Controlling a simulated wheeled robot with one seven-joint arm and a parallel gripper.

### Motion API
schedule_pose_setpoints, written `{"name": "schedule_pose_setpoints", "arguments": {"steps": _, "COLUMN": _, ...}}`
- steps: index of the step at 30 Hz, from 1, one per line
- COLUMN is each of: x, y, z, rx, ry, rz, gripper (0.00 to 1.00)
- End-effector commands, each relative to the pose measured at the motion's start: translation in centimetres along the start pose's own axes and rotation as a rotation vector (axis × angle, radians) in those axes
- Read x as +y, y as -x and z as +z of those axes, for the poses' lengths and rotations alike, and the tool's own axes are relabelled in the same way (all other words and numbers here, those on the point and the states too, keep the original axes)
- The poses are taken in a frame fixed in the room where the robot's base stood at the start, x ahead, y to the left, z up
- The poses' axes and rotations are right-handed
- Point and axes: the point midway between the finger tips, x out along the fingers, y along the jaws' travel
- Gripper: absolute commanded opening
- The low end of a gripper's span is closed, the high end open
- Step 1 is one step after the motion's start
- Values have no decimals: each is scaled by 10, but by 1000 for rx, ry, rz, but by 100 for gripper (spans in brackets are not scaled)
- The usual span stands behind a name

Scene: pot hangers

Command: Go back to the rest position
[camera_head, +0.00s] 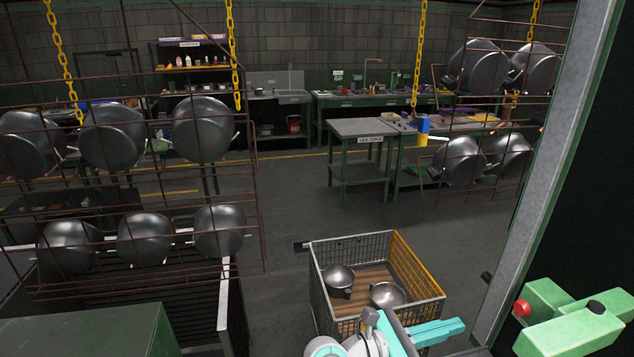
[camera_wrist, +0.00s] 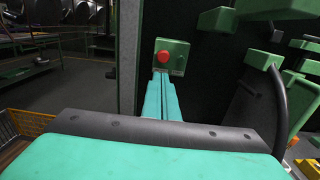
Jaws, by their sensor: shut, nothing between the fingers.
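My gripper (camera_head: 458,326) shows in teal at the bottom of the head view, just right of and in front of the wire basket (camera_head: 335,310). In the wrist view its two teal fingers (camera_wrist: 161,84) lie side by side, shut and empty. They point toward a green box with a red button (camera_wrist: 163,57). In the head view, the red button (camera_head: 522,308) and green fixture (camera_head: 570,320) stand to the right of my gripper, with a gap between. The lower arm is cut off by the frame edge.
The basket holds two metal pots (camera_head: 338,278). A rack (camera_head: 135,185) with several hanging pots fills the left side; another rack hangs upper right. A grey post (camera_head: 545,180) rises right of my gripper. Open floor (camera_head: 285,215) lies behind the basket.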

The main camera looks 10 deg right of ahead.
Motion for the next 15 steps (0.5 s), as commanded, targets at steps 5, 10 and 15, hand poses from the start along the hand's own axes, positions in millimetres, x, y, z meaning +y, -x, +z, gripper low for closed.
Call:
{"name": "schedule_pose_setpoints", "arguments": {"steps": 5, "x": 17, "y": 18, "z": -34, "rx": 14, "ry": -94, "rz": 141, "gripper": 0}}
{"name": "schedule_pose_setpoints", "arguments": {"steps": 10, "x": 39, "y": 56, "z": -83, "rx": 91, "ry": -274, "rz": 358, "gripper": 0}}
{"name": "schedule_pose_setpoints", "arguments": {"steps": 15, "x": 52, "y": 108, "z": -132, "rx": 237, "ry": -473, "rz": 558, "gripper": 0}}
